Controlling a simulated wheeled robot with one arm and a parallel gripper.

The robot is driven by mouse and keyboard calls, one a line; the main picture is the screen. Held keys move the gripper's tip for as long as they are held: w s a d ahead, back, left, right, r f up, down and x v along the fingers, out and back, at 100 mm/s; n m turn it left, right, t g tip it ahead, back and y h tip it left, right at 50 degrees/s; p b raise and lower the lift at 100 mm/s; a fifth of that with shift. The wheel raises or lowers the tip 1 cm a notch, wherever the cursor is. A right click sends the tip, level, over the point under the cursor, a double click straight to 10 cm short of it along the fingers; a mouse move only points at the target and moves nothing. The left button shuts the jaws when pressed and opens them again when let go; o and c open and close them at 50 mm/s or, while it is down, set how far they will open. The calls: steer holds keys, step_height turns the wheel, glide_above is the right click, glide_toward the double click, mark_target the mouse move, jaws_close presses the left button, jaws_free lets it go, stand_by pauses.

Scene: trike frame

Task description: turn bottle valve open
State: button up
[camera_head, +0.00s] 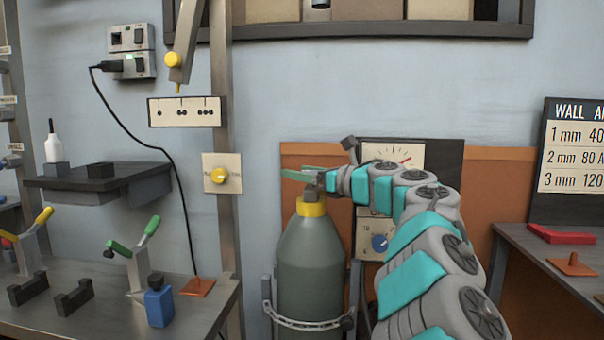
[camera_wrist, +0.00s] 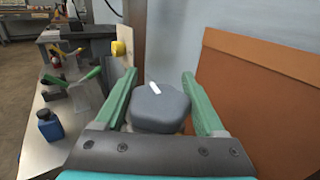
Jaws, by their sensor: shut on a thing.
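The gas bottle (camera_head: 310,255) stands upright, grey-green with a yellow collar (camera_head: 311,208) at its neck. Its valve knob (camera_wrist: 160,106) is grey and many-sided with a white mark on top, seen from close above in the wrist view. My gripper (camera_head: 302,175) is at the top of the bottle, its green fingers on either side of the valve. In the wrist view my gripper (camera_wrist: 158,95) is shut on the knob, one finger along each side. The white mark points from upper left to lower right. In the head view the knob is mostly hidden by my gripper.
A chain (camera_head: 310,323) holds the bottle. A gauge panel (camera_head: 405,155) with a blue knob (camera_head: 380,243) stands behind my arm. A metal bench (camera_head: 100,318) with clamps and a blue bottle (camera_head: 158,304) is at the left. Another bench (camera_head: 545,250) is at the right.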

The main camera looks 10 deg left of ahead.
steer(key=shift+r, duration=0.15)
steer(key=o, duration=1.3)
steer(key=shift+o, duration=0.2)
steer(key=shift+r+p, duration=0.3)
steer(key=shift+r, duration=1.35)
steer(key=s+d+b, duration=0.1)
steer(key=s+d, duration=0.1)
steer(key=s, duration=0.5)
steer(key=s+d+r, duration=0.1)
steer(key=s+d, duration=0.2)
steer(key=s, duration=0.5)
steer(key=shift+r+b, duration=0.3)
steer(key=shift+b, duration=0.1)
steer(key=shift+s, duration=0.1)
